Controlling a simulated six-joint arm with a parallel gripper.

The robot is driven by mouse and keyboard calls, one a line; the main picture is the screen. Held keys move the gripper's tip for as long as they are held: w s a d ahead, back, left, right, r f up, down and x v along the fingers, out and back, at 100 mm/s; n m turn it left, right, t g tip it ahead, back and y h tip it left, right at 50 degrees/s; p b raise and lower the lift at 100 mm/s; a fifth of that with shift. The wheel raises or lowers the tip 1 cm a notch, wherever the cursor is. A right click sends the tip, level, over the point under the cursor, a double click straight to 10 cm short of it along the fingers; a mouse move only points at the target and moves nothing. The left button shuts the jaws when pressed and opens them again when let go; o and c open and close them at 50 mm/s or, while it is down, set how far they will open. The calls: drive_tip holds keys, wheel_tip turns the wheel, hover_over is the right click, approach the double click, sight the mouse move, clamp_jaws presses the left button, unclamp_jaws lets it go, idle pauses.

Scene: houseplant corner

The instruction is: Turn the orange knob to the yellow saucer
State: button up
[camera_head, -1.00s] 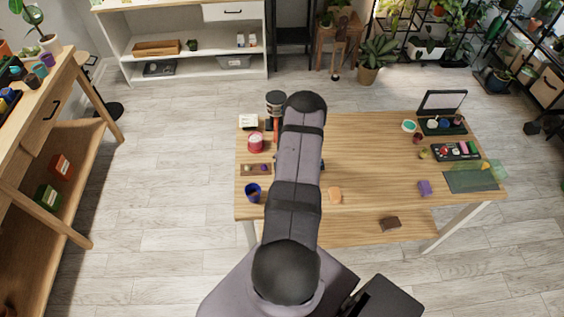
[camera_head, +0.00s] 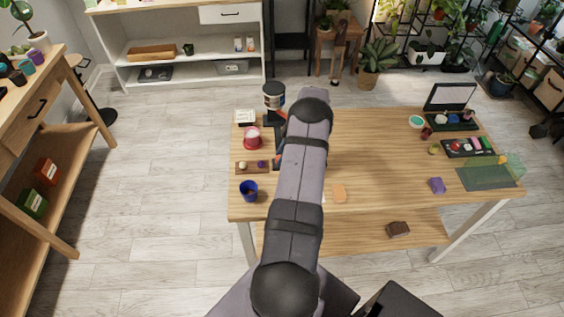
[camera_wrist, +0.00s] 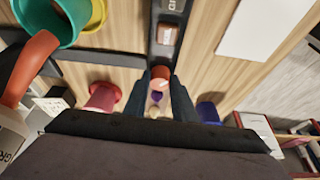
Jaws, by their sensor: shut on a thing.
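In the wrist view, my gripper (camera_wrist: 162,88) points at the table with its two dark fingers close together. A round orange knob (camera_wrist: 161,73) is between the fingertips, and the jaws are shut on it. A yellow saucer (camera_wrist: 98,14) shows at the upper left, beside and partly under a teal pot (camera_wrist: 52,22). In the head view my own arm hides the gripper, the knob and the saucer.
A pink pot on a red saucer (camera_wrist: 103,97) stands left of the fingers, a blue pot (camera_wrist: 209,108) to the right. A dark strip with labelled tiles (camera_wrist: 166,33) runs above the knob. A white sheet (camera_wrist: 262,28) lies right. An orange tube (camera_wrist: 28,68) is far left.

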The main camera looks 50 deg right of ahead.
drive_tip(key=shift+w+n+b, duration=0.1)
drive_tip(key=shift+n+b, duration=0.4)
drive_tip(key=shift+b, duration=0.05)
drive_tip(key=shift+y, duration=0.3)
drive_tip(key=o, duration=1)
drive_tip(key=shift+d+r+b, duration=0.2)
drive_tip(key=shift+r+b, duration=0.15)
drive_tip(key=shift+r, duration=0.2)
drive_tip(key=shift+b+v, duration=1)
drive_tip(key=shift+v, duration=2.1)
drive_tip(key=shift+a, duration=0.1)
